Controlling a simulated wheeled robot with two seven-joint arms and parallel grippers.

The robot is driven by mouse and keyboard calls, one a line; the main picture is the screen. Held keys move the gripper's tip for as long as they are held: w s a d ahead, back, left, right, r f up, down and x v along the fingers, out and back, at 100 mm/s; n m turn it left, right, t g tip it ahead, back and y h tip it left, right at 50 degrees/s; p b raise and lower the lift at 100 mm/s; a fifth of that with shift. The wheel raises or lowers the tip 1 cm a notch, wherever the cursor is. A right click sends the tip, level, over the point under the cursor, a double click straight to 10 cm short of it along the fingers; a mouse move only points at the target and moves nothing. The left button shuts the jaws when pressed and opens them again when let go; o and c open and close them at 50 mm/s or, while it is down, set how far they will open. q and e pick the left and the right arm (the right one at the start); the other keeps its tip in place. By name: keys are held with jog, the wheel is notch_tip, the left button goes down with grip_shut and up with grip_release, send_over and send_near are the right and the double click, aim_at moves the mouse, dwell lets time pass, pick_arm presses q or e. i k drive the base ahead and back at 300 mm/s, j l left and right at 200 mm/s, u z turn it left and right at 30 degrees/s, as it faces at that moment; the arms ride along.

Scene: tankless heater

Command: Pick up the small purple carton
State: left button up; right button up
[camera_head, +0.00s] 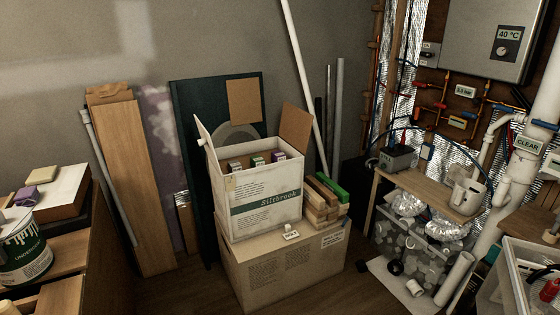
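Neither of my grippers is in view.
The white box stands on a larger cardboard box (285,272), its flaps raised at left and right. Wood blocks (325,202) lie close on its right. Boards (130,180) lean behind left. A bench (460,205) stands right. Bare floor shows front left of the boxes.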

aim_at(276, 156)
jog(key=i+l+u, duration=0.1)
jog(key=i+l, duration=0.3)
jog(key=i, duration=0.15)
jog(key=i+l+u, duration=0.1)
jog(key=i+l, duration=0.35)
jog(key=i, duration=0.15)
